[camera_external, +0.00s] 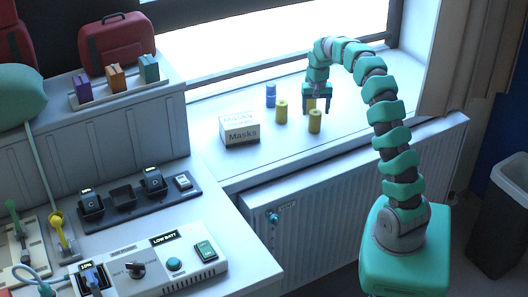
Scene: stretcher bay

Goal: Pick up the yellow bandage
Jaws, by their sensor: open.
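Three yellow rolls that look like bandages stand upright on the white window sill (352,119). One yellow bandage (281,113) is on the left, one yellow bandage (315,122) stands nearest the front edge, and one yellow bandage (311,104) is partly hidden by my gripper (317,110). My gripper points down, open, with its fingers in front of or around this partly hidden roll; I cannot tell which. No hold on it shows. A blue roll (270,95) stands behind and left of the yellow ones.
A white box marked Masks (240,129) sits left of the rolls. The window is behind the sill, and a radiator (335,195) is below it. The sill's right part is clear. A counter with devices (160,265) is at the left.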

